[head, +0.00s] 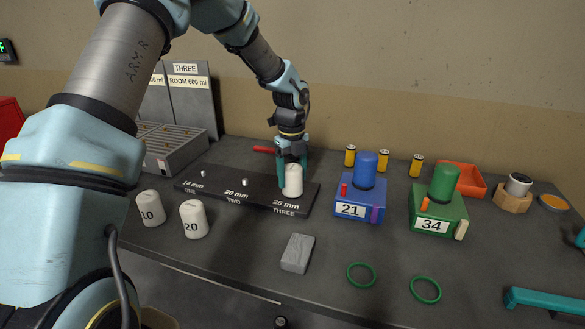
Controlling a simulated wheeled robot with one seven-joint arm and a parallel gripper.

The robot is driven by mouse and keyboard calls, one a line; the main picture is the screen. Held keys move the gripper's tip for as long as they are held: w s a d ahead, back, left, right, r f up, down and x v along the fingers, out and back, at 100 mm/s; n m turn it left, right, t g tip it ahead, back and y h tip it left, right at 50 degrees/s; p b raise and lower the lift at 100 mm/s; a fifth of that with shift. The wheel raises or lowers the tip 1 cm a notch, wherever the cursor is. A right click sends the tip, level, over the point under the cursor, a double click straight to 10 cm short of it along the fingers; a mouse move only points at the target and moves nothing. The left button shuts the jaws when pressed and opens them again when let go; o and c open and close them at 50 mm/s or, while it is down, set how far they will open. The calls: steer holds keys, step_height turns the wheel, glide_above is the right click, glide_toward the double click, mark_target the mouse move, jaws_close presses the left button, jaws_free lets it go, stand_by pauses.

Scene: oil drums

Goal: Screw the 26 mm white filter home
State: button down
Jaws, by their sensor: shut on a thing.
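A white filter (293,181) stands upright at the 26 mm place, marked THREE, at the right end of a black board (225,191). My gripper (292,174) comes down from above and is shut on this filter, with teal fingers at its sides. The filter's base is at the board; the thread under it is hidden. The 14 mm and 20 mm places on the board each show a small bare metal stud (245,182). Two more white filters, marked 10 (150,208) and 20 (194,219), stand on the table in front of the board.
A blue unit marked 21 (360,205) stands close right of the board, with a green unit marked 34 (438,212) beyond. A grey block (297,253) and green rings (361,275) lie in front. A grey compartment box (178,148) and orange tray (462,179) stand behind.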

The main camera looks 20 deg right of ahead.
steer(key=shift+r, duration=0.1)
steer(key=m+p, duration=0.2)
steer(key=p, duration=0.1)
steer(key=shift+r+m, duration=0.3)
steer(key=shift+m+p, duration=0.75)
steer(key=shift+m, duration=0.05)
steer(key=shift+f+m, duration=0.4)
steer(key=shift+m, duration=0.6)
jaws_free()
